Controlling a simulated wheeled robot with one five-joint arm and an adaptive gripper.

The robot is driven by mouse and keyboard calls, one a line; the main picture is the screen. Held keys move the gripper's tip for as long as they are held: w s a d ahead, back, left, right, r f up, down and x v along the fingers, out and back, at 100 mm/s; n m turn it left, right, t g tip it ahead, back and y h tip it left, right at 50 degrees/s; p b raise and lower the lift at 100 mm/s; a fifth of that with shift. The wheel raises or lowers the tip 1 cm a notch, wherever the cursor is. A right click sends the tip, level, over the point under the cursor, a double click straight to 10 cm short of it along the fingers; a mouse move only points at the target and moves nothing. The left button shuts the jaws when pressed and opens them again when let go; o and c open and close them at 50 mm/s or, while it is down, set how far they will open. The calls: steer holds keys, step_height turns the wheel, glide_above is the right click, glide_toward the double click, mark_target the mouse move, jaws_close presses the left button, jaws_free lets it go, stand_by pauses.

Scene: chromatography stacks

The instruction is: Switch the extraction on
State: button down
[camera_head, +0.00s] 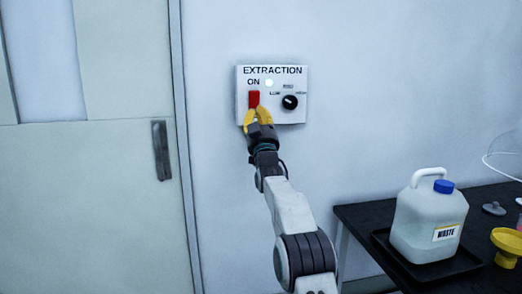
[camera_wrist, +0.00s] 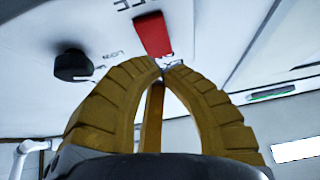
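The white extraction box (camera_head: 299,116) is fixed to the wall. Its red switch (camera_head: 254,97) sits on the left, under the word ON. A round white spot (camera_head: 269,83) shows to the right of that word. My gripper (camera_head: 257,112) is at the lower end of the switch, its yellow fingers pointing up. In the wrist view the fingertips of my gripper (camera_wrist: 165,68) come together just short of the red switch (camera_wrist: 153,36), with nothing held between them. Whether they touch the switch is unclear. The switch's exact tilt is hard to tell.
A black dial (camera_head: 290,102) is on the same box, right of the switch. A door with a dark handle (camera_head: 161,150) is at left. A dark table (camera_head: 352,213) at right bears a waste jug (camera_head: 424,222) in a tray and a yellow funnel (camera_head: 507,241).

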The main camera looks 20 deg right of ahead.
steer(key=s+f+b, duration=0.3)
steer(key=s+f, duration=0.1)
steer(key=f, duration=0.3)
steer(key=shift+s+a+f, duration=0.2)
steer(key=shift+a+f, duration=0.2)
steer(key=shift+a, duration=0.05)
stand_by(0.4)
